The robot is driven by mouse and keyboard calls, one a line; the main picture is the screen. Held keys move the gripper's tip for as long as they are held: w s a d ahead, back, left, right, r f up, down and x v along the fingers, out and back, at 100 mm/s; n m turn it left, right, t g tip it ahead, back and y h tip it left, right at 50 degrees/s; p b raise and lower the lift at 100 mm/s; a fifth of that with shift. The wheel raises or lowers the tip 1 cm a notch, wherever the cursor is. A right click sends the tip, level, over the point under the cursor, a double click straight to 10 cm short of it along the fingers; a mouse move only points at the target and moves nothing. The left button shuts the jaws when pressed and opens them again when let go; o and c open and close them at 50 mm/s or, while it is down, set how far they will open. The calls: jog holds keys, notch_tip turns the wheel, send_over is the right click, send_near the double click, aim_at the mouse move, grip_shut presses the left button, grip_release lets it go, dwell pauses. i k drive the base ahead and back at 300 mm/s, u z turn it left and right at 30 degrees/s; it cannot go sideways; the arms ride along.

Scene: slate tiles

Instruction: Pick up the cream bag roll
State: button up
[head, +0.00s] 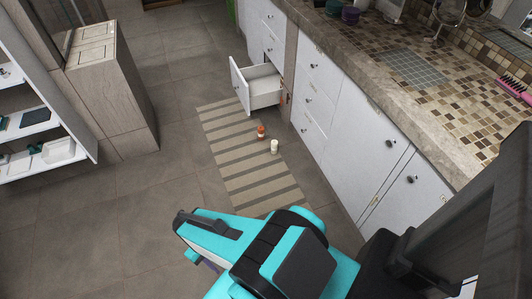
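A small cream cylinder (274,146), which looks like the cream bag roll, stands upright on the striped rug near the cabinets. An orange bottle-like item (261,131) stands just beyond it to the left, a small gap apart. My teal and black arm is folded in the lower middle of the head view, nearer to me than the rug and well apart from the roll. My gripper's fingers cannot be made out; the arm links hide that end.
A white drawer (266,93) hangs open beyond the roll, over the rug's far end. White cabinets under a tiled counter (410,70) line the right side. A shelf unit (40,125) stands at the left. The tiled floor (150,200) left of the rug (233,158) is clear.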

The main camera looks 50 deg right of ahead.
aim_at(274, 146)
jog(key=z, duration=0.05)
jog(key=i, duration=1)
jog(key=u, duration=0.15)
jog(key=k, duration=0.9)
jog(key=z, duration=0.2)
jog(key=i, duration=0.8)
jog(key=u, duration=0.05)
